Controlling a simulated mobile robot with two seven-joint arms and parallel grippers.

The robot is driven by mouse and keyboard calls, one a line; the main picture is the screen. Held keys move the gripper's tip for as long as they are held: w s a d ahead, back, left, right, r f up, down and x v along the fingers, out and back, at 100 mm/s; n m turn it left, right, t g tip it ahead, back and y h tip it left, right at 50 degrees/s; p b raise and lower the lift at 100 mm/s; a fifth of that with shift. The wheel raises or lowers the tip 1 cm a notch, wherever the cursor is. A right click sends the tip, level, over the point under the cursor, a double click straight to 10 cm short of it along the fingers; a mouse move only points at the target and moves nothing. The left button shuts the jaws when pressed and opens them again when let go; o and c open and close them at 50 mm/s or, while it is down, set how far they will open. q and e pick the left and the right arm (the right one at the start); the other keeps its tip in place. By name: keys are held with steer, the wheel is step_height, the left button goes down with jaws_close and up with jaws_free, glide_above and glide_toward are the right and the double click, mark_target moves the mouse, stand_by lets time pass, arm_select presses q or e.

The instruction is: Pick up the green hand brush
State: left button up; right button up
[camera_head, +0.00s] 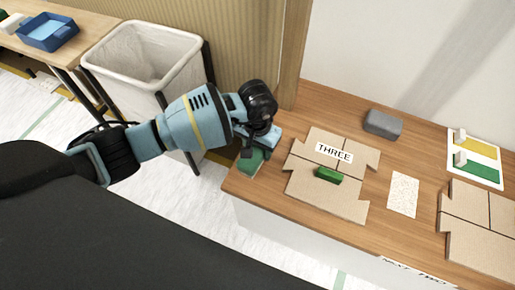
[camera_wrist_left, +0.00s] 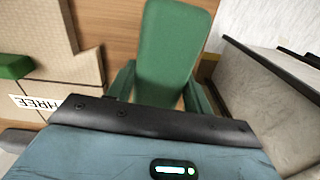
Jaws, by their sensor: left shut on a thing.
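The green hand brush (camera_head: 249,163) is at the left end of the wooden table, below my left gripper (camera_head: 256,148). In the left wrist view the brush (camera_wrist_left: 174,45) shows as a broad green shape reaching up from between the two fingers. My left gripper (camera_wrist_left: 160,88) is shut on it. The gripper covers part of the brush in the head view, and I cannot tell whether it touches the tabletop. My right gripper is in neither view.
A cardboard-coloured panel (camera_head: 313,185) labelled THREE lies right of the brush, with a small green block (camera_head: 328,174) on it. A grey block (camera_head: 383,122), a speckled card (camera_head: 403,194) and another panel (camera_head: 482,235) lie farther right. A lined bin (camera_head: 125,72) stands left of the table.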

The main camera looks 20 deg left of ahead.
arm_select(q)
steer(key=shift+r, duration=0.15)
step_height(320, 180, up, 4)
steer(key=shift+w+f+p, duration=0.1)
steer(key=shift+f+p, duration=0.1)
steer(key=shift+p, duration=0.2)
steer(key=s+d+r+p, duration=0.1)
steer(key=s+d, duration=0.8)
steer(key=s, duration=0.4)
steer(key=shift+d, duration=0.35)
